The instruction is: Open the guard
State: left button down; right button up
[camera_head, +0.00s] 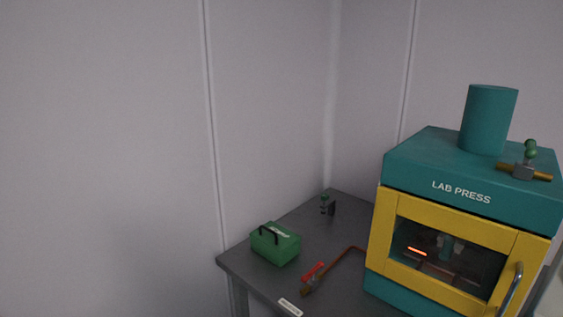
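The guard is a yellow frame (404,207) with a see-through window on the front of the teal press marked LAB PRESS (425,160). It stands at the right of the head view and looks shut flat against the press. Its curved metal handle (511,290) is at the lower right of the frame. Through the window I see an orange glowing strip (417,251) and dim metal parts. Neither of my grippers can be made out. A pale blurred shape at the lower right edge is cut off, and I cannot tell what it is.
The press stands on a dark grey table (318,232). To its left are a green box (276,247) with a black handle, a red-handled valve (312,275) on a copper pipe, and a small dark green item (326,205). Pale walls close in behind.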

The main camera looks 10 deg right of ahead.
aim_at(526, 252)
jog(key=z, duration=1.6)
